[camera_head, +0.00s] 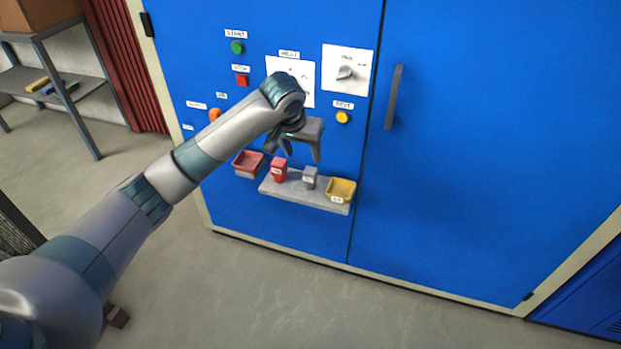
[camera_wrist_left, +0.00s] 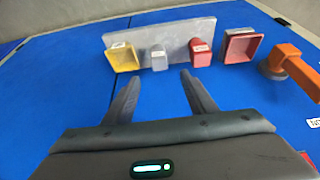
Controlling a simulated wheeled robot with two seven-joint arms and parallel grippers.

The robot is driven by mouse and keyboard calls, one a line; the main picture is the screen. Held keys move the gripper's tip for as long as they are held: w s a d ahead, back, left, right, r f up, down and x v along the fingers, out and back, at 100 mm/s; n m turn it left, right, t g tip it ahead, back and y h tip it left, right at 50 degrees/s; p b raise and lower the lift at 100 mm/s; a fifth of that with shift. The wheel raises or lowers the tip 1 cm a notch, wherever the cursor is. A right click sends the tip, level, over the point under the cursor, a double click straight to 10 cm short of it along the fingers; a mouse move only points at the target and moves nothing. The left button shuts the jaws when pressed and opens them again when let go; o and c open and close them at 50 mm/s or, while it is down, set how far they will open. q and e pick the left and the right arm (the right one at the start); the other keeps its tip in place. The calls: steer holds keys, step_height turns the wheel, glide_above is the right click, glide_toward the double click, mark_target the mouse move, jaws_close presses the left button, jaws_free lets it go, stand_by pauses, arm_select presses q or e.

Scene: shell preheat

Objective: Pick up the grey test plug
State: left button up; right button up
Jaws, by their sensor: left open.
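The grey test plug (camera_head: 310,177) stands on a small grey shelf (camera_head: 305,195) fixed to the blue cabinet, between a red plug (camera_head: 279,169) and a yellow tray (camera_head: 341,189). In the left wrist view the grey plug (camera_wrist_left: 159,58) shows beyond the fingers, between them, with a white label on it. My left gripper (camera_head: 298,152) is open and empty, above the shelf and apart from the plug. Its two fingers also show in the left wrist view (camera_wrist_left: 157,92). My right gripper is in neither view.
A red tray (camera_head: 248,163) is mounted left of the shelf. An orange knob (camera_wrist_left: 285,66) sticks out near it. Above are a green button (camera_head: 237,47), a red button (camera_head: 242,81), a yellow button (camera_head: 343,117) and a rotary switch (camera_head: 346,72). A door handle (camera_head: 394,97) stands out at right.

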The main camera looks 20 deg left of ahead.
mark_target(309, 172)
arm_select(q)
steer(key=x, duration=0.8)
steer(key=shift+w+f, duration=0.1)
steer(key=shift+f, duration=0.2)
steer(key=shift+w+f, duration=0.2)
steer(key=shift+f, duration=0.15)
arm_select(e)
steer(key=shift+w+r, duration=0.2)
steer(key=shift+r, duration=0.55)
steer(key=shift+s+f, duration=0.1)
arm_select(q)
steer(key=shift+f, duration=0.2)
steer(key=x, duration=0.4)
steer(key=shift+d+b, duration=0.1)
steer(key=shift+b, duration=0.2)
steer(key=shift+w+f, duration=0.2)
steer(key=shift+f, duration=0.15)
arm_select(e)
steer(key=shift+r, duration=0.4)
